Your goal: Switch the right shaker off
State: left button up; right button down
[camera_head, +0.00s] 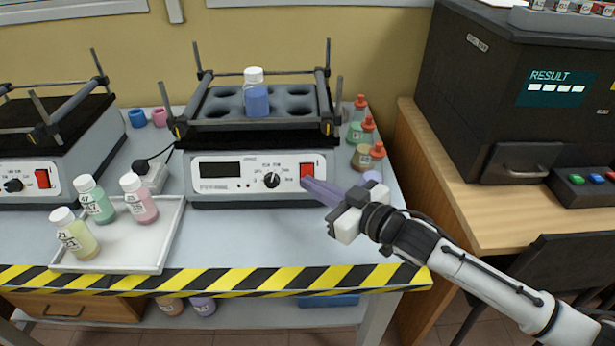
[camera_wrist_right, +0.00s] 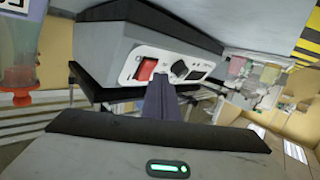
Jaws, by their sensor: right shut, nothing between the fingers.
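The right shaker (camera_head: 265,160) stands on the bench, with a white front panel, a dark display, a black knob (camera_head: 272,180) and a red switch (camera_head: 307,170). A bottle of blue liquid (camera_head: 257,95) sits in its top rack. My right gripper (camera_head: 308,184) is shut and empty, with its fingertips right at the red switch. In the right wrist view the red switch (camera_wrist_right: 147,69) shows just past the fingertips (camera_wrist_right: 160,82). I cannot tell whether they touch it. My left gripper is not in view.
The left shaker (camera_head: 60,150) stands at the left. A white tray (camera_head: 120,250) with several bottles lies in front. Several small red-capped bottles (camera_head: 368,130) stand right of the right shaker. A black machine (camera_head: 530,90) is on a wooden desk (camera_head: 460,200). Striped tape (camera_head: 220,279) marks the bench edge.

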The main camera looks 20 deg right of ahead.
jog(key=shift+s+r, duration=0.15)
jog(key=shift+s, duration=0.05)
jog(key=s+r+p, duration=0.1)
jog(key=s+p, duration=0.1)
jog(key=s+a+r+p, duration=0.1)
jog(key=s+p, duration=0.1)
jog(key=shift+a+r, duration=0.1)
jog(key=shift+r, duration=0.3)
dwell(0.5)
